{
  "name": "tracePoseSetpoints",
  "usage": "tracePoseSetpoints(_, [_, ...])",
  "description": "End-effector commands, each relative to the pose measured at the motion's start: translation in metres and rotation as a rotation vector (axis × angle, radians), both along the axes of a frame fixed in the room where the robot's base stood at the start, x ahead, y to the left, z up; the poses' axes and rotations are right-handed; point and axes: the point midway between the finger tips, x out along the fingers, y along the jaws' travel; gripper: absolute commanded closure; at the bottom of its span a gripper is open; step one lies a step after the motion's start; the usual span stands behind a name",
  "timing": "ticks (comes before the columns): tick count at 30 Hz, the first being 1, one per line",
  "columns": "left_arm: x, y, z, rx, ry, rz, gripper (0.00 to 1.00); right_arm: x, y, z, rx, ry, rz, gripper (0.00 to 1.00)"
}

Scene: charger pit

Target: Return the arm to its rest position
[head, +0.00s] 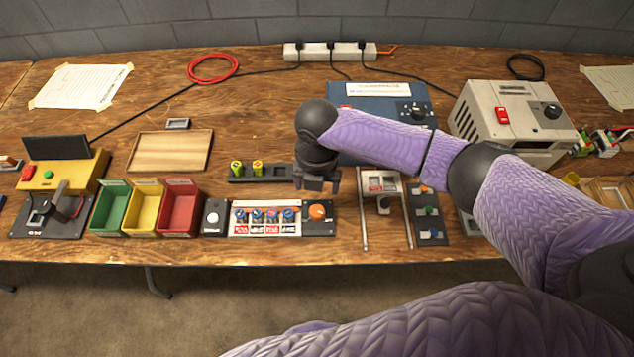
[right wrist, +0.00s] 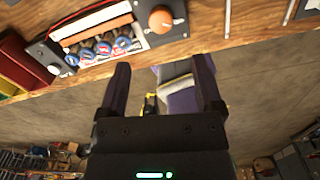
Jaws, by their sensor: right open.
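My right arm (head: 385,138), in a purple quilted sleeve, reaches from the lower right over the bench and bends down at the wrist. My right gripper (head: 317,186) hangs above the bench, just behind the charger panel (head: 322,227) in the picture. In the right wrist view, the right gripper (right wrist: 161,68) has its two fingers spread with nothing between them. My left gripper is not in view.
Green, yellow and red bins (head: 180,212) stand left of the panel. A dark rack (head: 278,174) with two yellow-topped batteries is beside the gripper. A metal frame (head: 383,205), switch strip (head: 427,216) and grey power unit (head: 500,115) stand right. Open floor (head: 90,305) lies in front.

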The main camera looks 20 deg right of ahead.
Motion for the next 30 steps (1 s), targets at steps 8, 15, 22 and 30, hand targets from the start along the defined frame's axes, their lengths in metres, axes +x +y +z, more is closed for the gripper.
tracePoseSetpoints(8, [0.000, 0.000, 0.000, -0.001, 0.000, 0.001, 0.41, -0.008, 0.009, -0.004, 0.022, 0.002, -0.033, 0.16])
tracePoseSetpoints(15, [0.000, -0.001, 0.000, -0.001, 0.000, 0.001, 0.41, -0.086, 0.076, -0.009, 0.296, 0.035, -0.739, 0.16])
tracePoseSetpoints(22, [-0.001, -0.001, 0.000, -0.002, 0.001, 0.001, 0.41, -0.123, 0.052, 0.002, 0.395, 0.066, -1.506, 0.16])
tracePoseSetpoints(30, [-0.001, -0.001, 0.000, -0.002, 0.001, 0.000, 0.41, -0.167, -0.015, 0.011, 0.368, -0.009, -2.234, 0.16])
